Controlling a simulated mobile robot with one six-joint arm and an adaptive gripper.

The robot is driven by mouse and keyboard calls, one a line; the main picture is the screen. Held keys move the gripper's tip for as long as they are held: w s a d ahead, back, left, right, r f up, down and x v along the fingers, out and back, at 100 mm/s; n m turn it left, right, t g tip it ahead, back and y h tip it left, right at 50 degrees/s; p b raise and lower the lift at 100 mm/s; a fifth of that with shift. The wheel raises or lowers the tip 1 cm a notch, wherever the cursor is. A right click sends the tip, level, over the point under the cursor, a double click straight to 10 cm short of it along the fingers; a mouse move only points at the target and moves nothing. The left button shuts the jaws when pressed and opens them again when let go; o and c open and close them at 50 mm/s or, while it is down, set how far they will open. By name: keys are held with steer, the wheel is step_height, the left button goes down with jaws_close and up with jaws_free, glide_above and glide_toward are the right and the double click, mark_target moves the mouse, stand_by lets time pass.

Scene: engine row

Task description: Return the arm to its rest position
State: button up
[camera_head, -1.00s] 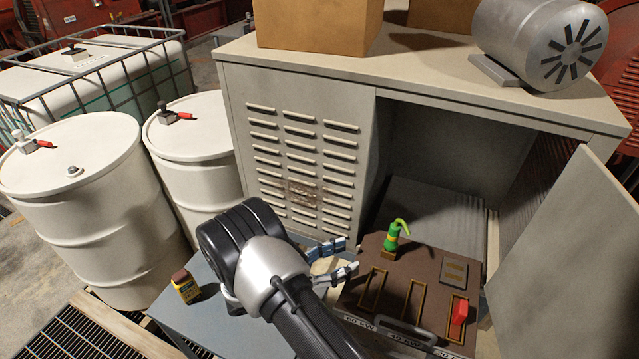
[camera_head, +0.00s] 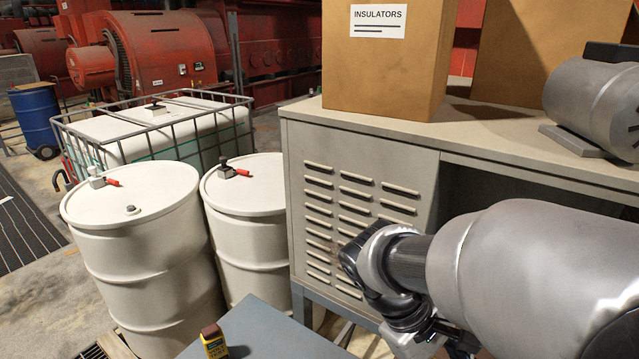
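My arm fills the lower right, folded in front of the grey cabinet (camera_head: 465,153). The wrist end hangs in front of the cabinet's louvred side. Only a dark part of my gripper (camera_head: 455,343) shows at the bottom edge, below the wrist. Its fingertips are cut off or hidden, so I cannot see whether it is open or holds anything.
White drums (camera_head: 135,235) stand left of the cabinet. A cardboard box (camera_head: 385,75) and a grey motor (camera_head: 595,105) sit on top of it.

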steer(key=s+a+r+m+t+y+b, duration=0.1)
steer(key=s+a+m+t+y+b, duration=0.2)
steer(key=s+a+m+t+y, duration=0.2)
steer(key=shift+s+r+m+t+y, duration=0.2)
steer(key=shift+s+m+t+y, duration=0.2)
steer(key=shift+s+m+t, duration=0.5)
steer(key=shift+s+a+n, duration=0.1)
steer(key=shift+s+n, duration=0.1)
steer(key=shift+n, duration=0.1)
